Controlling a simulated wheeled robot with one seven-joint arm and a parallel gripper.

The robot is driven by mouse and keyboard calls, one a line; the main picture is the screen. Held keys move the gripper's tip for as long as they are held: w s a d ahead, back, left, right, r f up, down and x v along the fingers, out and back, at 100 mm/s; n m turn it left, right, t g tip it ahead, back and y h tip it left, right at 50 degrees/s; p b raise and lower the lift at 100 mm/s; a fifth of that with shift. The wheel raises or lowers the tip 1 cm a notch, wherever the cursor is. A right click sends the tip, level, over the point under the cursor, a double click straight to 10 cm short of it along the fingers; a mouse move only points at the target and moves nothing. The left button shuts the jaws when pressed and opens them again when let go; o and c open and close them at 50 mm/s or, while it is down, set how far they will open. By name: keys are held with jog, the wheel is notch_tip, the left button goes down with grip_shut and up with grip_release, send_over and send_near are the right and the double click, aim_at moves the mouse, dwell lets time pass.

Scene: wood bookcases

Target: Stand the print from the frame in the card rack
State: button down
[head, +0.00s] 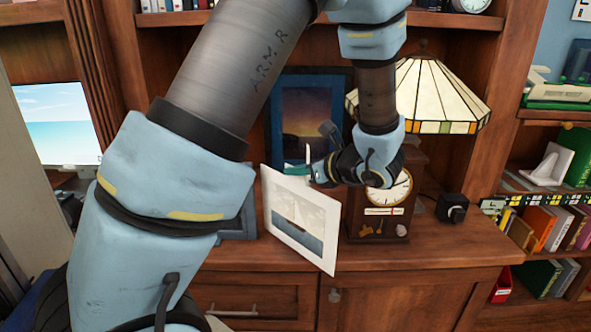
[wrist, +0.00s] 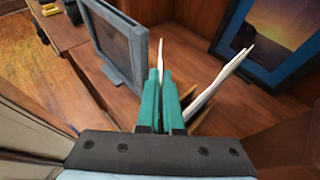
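The print (head: 299,222), a white-bordered sheet with a sailing boat, hangs tilted in front of the cabinet top in the head view.
A sunset picture (head: 308,112) stands at the back. A thin white panel (wrist: 222,80) is close right of my fingers. A clock (head: 378,222), a stained-glass lamp (head: 425,92) and a small black box (head: 452,208) stand to the right. The cabinet top's front right (head: 440,247) is clear.

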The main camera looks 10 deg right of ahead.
jog(key=shift+f+b, duration=0.45)
jog(key=shift+f, duration=0.2)
jog(key=c, duration=1.1)
grip_release()
jog(key=shift+r, duration=0.1)
